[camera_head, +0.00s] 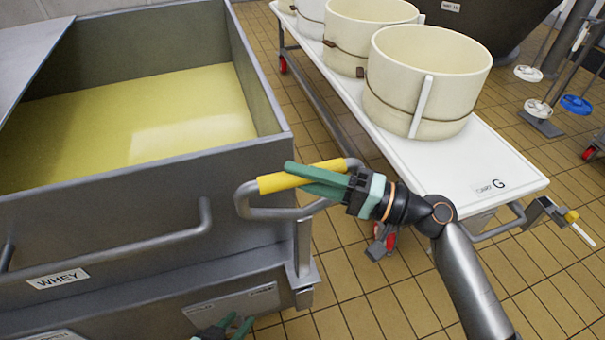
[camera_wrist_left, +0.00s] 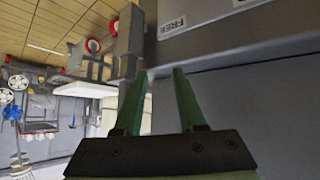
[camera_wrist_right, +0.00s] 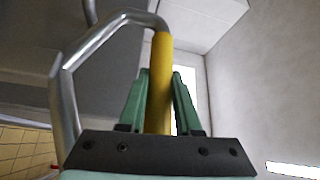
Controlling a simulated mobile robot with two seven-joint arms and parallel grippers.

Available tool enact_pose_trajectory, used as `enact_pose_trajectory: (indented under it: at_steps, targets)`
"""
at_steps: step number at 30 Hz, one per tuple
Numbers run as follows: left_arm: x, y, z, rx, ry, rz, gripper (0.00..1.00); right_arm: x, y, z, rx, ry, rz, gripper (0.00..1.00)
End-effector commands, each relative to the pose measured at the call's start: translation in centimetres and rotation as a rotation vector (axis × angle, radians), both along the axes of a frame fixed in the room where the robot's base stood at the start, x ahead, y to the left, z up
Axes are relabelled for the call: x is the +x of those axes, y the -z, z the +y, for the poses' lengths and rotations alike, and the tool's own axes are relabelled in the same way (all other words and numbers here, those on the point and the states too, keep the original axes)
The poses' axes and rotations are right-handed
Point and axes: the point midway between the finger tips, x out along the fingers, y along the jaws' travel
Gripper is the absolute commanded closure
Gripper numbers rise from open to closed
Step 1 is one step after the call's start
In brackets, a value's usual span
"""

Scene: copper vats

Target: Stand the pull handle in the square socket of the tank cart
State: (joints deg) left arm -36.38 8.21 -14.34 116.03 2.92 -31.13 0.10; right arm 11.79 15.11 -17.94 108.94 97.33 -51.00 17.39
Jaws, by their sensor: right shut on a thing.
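The pull handle (camera_head: 255,213) is a bent grey metal loop with a yellow grip. My right gripper (camera_head: 300,178) is shut on the yellow grip, which also shows between the fingers in the right wrist view (camera_wrist_right: 160,85). The handle's upright stem (camera_head: 304,245) reaches down to the bracket with the socket (camera_head: 304,285) at the near right corner of the grey tank cart (camera_head: 110,215). I cannot tell how deep the stem sits, as the socket mouth is hidden. My left gripper (camera_head: 230,328) is low at the bottom edge, open and empty; its fingers show apart in the left wrist view (camera_wrist_left: 160,95).
The tank holds yellow whey (camera_head: 130,120) and has a side rail (camera_head: 150,245). A white cart (camera_head: 490,165) marked G with several cream tubs (camera_head: 425,85) stands at the right. Tiled floor lies between the carts. Cleaning tools (camera_head: 540,115) stand at the far right.

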Motion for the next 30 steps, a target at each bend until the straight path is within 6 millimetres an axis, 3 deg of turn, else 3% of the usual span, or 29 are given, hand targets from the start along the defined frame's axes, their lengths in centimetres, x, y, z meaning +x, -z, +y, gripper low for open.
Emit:
enact_pose_trajectory:
  at_steps: [30]
  targets:
    - [-0.3, 3.2, 0.7, 0.009, -0.006, -0.005, 0.61, 0.0, 4.1, 0.0, 0.008, 0.001, -0.005, 1.0]
